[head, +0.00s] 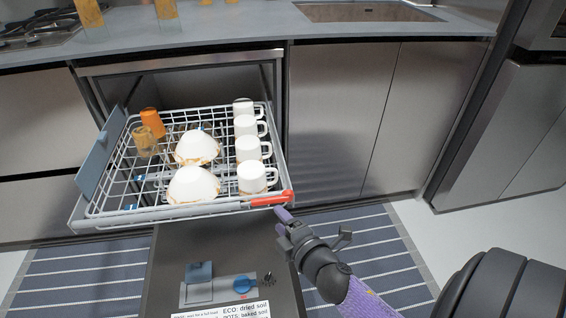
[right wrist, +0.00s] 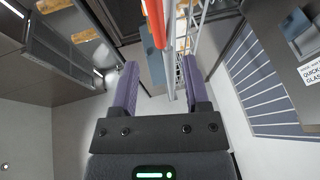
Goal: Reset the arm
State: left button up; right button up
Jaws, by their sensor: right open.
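My right gripper (head: 288,222) is at the front right corner of the pulled-out dishwasher rack (head: 165,217), close to the red handle piece (head: 270,199) on its front edge. In the right wrist view, the two purple fingers of the right gripper (right wrist: 160,70) stand apart with nothing held between them. The red piece (right wrist: 153,22) shows beyond the gap between the fingertips. I cannot tell if a finger touches it. My left gripper is in neither view.
The rack holds several white mugs (head: 248,149), two white bowls (head: 194,185), an orange cup (head: 152,122) and an amber glass (head: 144,141). Below it is the open dishwasher door (head: 215,245). A striped runner (head: 385,245) covers the floor; cabinets (head: 340,100) stand behind.

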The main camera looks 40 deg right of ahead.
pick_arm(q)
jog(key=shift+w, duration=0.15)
